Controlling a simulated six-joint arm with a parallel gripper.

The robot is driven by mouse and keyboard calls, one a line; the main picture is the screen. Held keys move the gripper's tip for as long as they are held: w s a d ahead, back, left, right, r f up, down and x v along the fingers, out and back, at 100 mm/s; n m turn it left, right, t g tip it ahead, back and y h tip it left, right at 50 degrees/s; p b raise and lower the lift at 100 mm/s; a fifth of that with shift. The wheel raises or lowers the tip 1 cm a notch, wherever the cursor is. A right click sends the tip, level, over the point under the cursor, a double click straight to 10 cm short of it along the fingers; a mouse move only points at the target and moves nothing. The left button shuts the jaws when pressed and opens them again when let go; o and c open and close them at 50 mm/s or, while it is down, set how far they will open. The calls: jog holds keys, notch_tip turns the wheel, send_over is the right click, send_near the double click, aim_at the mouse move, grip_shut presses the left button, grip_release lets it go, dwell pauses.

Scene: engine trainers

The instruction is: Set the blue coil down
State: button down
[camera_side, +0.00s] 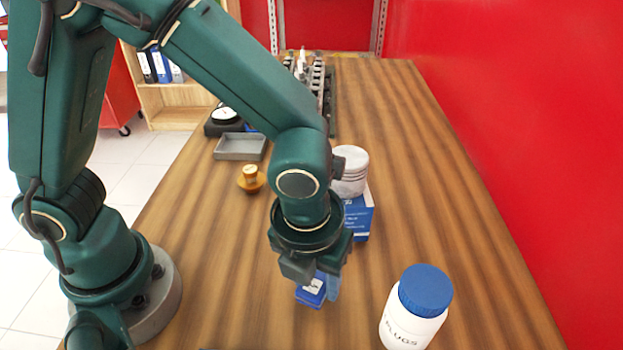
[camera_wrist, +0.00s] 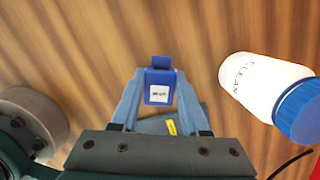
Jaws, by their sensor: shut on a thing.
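The blue coil (camera_side: 311,290) is a small blue block with a white label, under my gripper (camera_side: 319,284) in the side view. In the wrist view the coil (camera_wrist: 158,86) sits between the two light blue fingers of my gripper (camera_wrist: 160,76), label toward the camera. The fingers are shut on it from both sides. The coil is low over the wooden table (camera_side: 235,290); whether its underside touches the wood cannot be told. My gripper hides its upper part in the side view.
A white bottle with a blue lid (camera_side: 415,310) stands close on the right. A piston (camera_side: 350,168) sits on a blue box (camera_side: 360,217) just behind my gripper. A brass part (camera_side: 250,180), a grey tray (camera_side: 240,148) and a dial gauge (camera_side: 224,114) are farther back. Wood left of the coil is clear.

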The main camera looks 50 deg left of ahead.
aim_at(311, 290)
jog(key=shift+f, duration=0.3)
jog(key=shift+f, duration=0.1)
jog(key=shift+c, duration=2)
grip_release()
notch_tip(311, 290, up, 11)
jog(key=s, duration=0.2)
jog(key=s+a+r+n+t, duration=0.1)
jog(key=a+n, duration=0.6)
jog(key=n, duration=0.8)
jog(key=s+a+r+n+t, duration=0.1)
jog(key=a+n+t, duration=0.2)
jog(key=n, duration=1.3)
jog(key=a, duration=0.3)
jog(key=shift+s+a+r+n+h, duration=0.15)
jog(key=shift+s+a+n+h, duration=0.15)
jog(key=shift+s+a+h, duration=0.1)
